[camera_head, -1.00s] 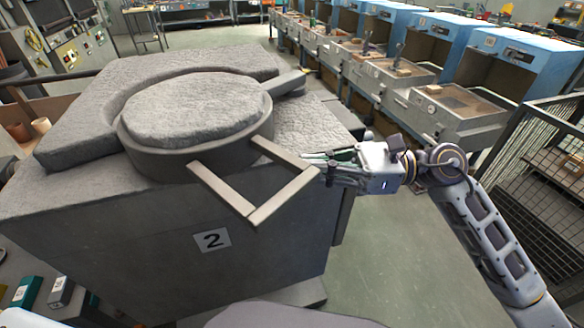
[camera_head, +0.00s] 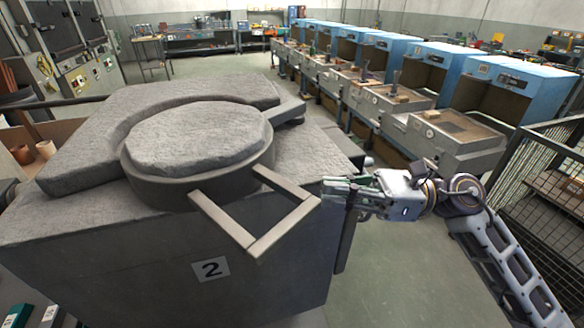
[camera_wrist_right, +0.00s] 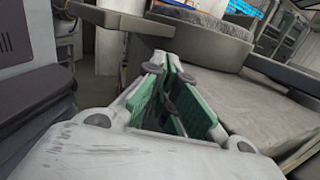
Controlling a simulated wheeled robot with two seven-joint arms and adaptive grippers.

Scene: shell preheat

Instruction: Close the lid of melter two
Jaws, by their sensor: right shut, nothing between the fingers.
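Melter two (camera_head: 120,260) is a big grey block with a "2" label on its front. Its round lid (camera_head: 195,138), rough grey in a dark rim, lies flat on top, and no opening shows around it. A pale frame-shaped handle (camera_head: 285,230) sticks out from the lid over the front right edge. My right gripper (camera_head: 328,189) is shut and empty, just right of the handle's outer corner and apparently clear of it. In the right wrist view its green-padded fingers (camera_wrist_right: 176,90) are together, with the lid's dark rim (camera_wrist_right: 200,42) beyond. My left gripper is out of view.
A raised grey collar (camera_head: 75,150) curves around the lid's back and left. A row of blue-hooded benches (camera_head: 455,135) stands at the back right. A wire mesh cage (camera_head: 540,165) stands at the right edge. Open floor (camera_head: 385,270) lies between melter and cage.

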